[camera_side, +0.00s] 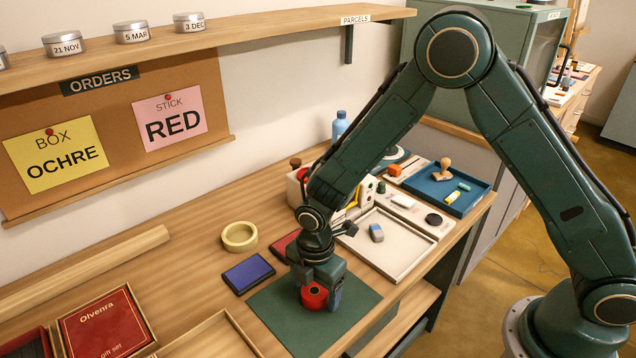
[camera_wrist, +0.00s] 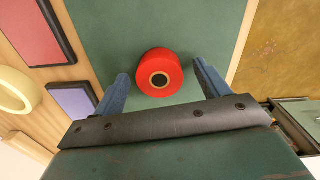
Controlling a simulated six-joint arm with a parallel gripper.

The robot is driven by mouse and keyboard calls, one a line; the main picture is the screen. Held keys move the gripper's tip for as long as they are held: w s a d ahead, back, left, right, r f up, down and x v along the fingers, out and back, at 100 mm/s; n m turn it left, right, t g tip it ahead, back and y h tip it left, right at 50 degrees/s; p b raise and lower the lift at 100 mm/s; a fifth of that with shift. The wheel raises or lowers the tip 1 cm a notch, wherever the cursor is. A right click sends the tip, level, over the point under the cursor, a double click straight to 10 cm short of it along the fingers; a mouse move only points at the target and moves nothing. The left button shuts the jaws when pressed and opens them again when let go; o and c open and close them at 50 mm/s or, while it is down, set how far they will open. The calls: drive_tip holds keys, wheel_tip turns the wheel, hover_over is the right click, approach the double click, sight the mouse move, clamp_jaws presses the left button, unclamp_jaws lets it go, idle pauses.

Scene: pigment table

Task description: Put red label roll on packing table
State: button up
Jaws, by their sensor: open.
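The red label roll (camera_side: 314,296) stands on a dark green mat (camera_side: 276,314) on the wooden table (camera_side: 190,270). In the wrist view the roll (camera_wrist: 160,73) shows its round top with a dark core, on the green mat (camera_wrist: 110,30). My gripper (camera_side: 320,292) is low over the mat, at the roll. In the wrist view my gripper (camera_wrist: 160,82) is open, with one blue finger on each side of the roll and gaps between. Part of the roll is hidden by the fingers in the side view.
A blue pad (camera_side: 247,273), a red pad (camera_side: 287,244) and a cream tape ring (camera_side: 239,236) lie left of the mat. A cream tray (camera_side: 400,262) with a small grey item and a blue tray (camera_side: 474,200) stand behind. Boxes lie at front left.

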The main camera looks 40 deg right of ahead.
sight(315, 289)
drive_tip(key=shift+f, duration=0.35)
drive_tip(key=c, duration=1.2)
drive_tip(key=shift+o, duration=0.2)
drive_tip(key=shift+r, duration=0.1)
wheel_tip(315, 289, up, 20)
drive_tip(key=shift+d, duration=0.1)
idle(0.6)
